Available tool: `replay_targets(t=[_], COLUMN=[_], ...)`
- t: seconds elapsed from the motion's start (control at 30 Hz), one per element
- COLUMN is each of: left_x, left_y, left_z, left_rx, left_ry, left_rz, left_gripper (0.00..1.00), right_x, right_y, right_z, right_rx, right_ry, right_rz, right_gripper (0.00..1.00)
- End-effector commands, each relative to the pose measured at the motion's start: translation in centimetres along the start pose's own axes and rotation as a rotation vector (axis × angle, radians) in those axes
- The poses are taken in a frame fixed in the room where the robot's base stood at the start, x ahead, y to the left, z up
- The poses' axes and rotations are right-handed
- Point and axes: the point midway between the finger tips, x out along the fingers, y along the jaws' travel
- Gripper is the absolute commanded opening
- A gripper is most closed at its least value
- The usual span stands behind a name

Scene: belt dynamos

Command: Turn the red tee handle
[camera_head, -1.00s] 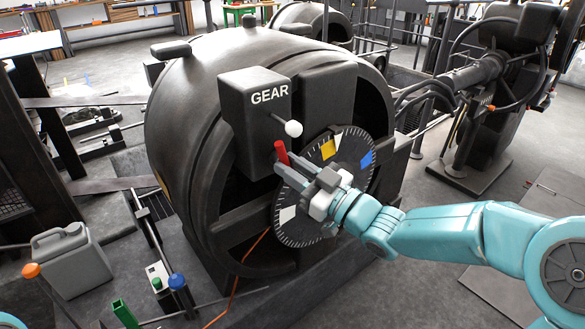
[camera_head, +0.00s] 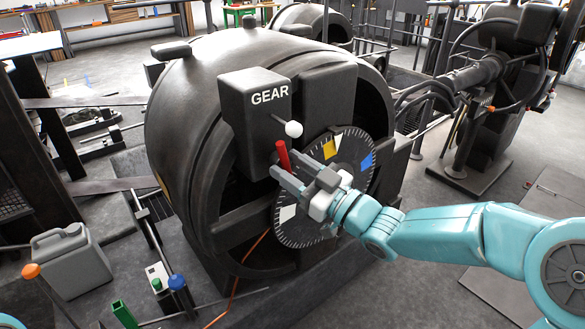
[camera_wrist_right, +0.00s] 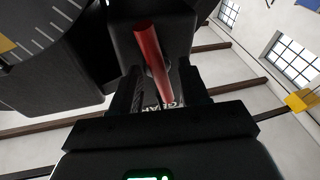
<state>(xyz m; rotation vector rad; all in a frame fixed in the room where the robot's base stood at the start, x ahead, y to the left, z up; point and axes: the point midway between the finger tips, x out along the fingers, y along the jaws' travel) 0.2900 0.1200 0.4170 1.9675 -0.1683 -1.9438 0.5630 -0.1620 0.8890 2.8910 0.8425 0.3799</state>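The handle's lower part and mount are hidden by the gripper. My left gripper is out of view.
The GEAR box (camera_head: 255,105) has a lever with a white ball (camera_head: 294,129) just above the handle. The disc (camera_head: 345,150) with yellow, blue and white patches is close behind my gripper. A grey can (camera_head: 70,262) stands at lower left.

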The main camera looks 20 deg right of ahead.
Motion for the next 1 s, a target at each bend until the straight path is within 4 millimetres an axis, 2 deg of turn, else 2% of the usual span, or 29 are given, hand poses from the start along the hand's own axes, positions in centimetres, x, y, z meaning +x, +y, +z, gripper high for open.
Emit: replay_targets(t=[0.27,0.37,0.47,0.8,1.0], left_x=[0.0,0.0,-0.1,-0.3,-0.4], left_y=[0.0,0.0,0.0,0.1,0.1], left_z=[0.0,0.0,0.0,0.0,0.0], left_rx=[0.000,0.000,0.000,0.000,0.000], left_ry=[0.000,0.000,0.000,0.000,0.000], left_rz=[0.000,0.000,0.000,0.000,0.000], left_gripper=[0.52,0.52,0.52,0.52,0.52], right_x=[-0.1,-0.9,-2.6,-11.6,-15.1], right_y=[0.0,0.1,0.2,0.2,0.1], right_z=[0.1,0.0,0.1,0.0,0.1], right_rx=[0.000,-0.001,0.000,0.000,-0.001], right_ry=[-0.002,-0.003,-0.004,-0.004,-0.003], right_rz=[0.001,0.003,0.005,0.008,0.005], right_gripper=[0.44,0.44,0.44,0.44,0.44])
